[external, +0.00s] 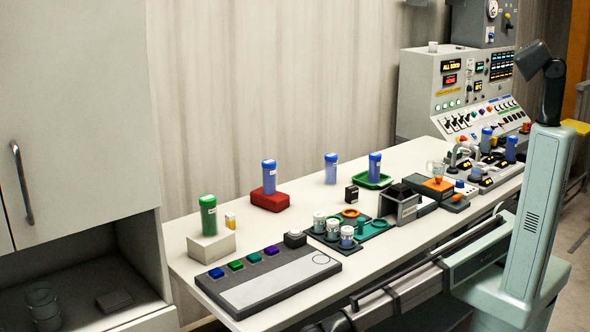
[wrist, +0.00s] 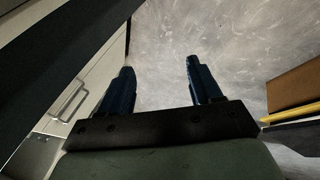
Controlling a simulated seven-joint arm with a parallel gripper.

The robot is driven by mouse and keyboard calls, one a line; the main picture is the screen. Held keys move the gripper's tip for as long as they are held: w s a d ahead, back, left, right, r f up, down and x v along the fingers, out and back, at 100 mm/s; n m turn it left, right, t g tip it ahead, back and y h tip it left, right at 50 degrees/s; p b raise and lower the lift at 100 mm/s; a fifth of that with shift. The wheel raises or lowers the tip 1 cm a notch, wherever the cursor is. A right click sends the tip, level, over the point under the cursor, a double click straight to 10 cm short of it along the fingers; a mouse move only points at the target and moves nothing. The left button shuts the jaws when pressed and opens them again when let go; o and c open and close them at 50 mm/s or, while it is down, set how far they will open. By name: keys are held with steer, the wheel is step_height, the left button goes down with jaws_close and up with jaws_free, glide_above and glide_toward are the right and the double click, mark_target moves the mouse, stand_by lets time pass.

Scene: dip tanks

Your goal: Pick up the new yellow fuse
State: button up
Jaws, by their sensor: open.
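A small yellow-and-white upright piece (external: 230,220), which looks like the yellow fuse, stands on the bench at the left, just right of a green-capped cylinder (external: 208,216). It is too small to make out detail, and it does not show in the wrist view. My gripper (wrist: 159,66) is open and empty in the wrist view, with its two dark blue fingers apart above a grey floor. It is away from the fuse, and I cannot make it out in the external view.
The green-capped cylinder stands on a white block (external: 211,247). A red block (external: 270,201) and green tray (external: 372,181) hold blue cylinders. A grey panel with coloured buttons (external: 272,283) lies in front. A tall cabinet (external: 75,110) bounds the left; a control console (external: 430,85) stands at the far end.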

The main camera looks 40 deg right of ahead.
steer(key=s+a+r+n+g+y, duration=0.1)
steer(key=s+a+r+y, duration=0.1)
steer(key=a+r, duration=0.45)
steer(key=s+a+r+n+y, duration=0.1)
steer(key=s+a+r, duration=0.15)
steer(key=r, duration=0.75)
steer(key=w+a+r+m+g+y, duration=0.1)
steer(key=w+a+r+y, duration=0.1)
steer(key=r, duration=0.7)
steer(key=w+a+r+y, duration=0.1)
steer(key=w+r+y, duration=0.1)
steer(key=r, duration=0.6)
steer(key=w+d+r+m+t+y, duration=0.15)
steer(key=w+d+r+m, duration=0.35)
steer(key=w+r, duration=0.8)
steer(key=w+d+r+m+y, duration=0.3)
steer(key=w+d+r+m, duration=0.15)
steer(key=w+r, duration=0.85)
steer(key=n+g+h, duration=0.2)
steer(key=h, duration=1.4)
glide_above(230, 214)
step_height(230, 214, down, 24)
step_height(230, 214, down, 13)
steer(key=shift+r, duration=0.2)
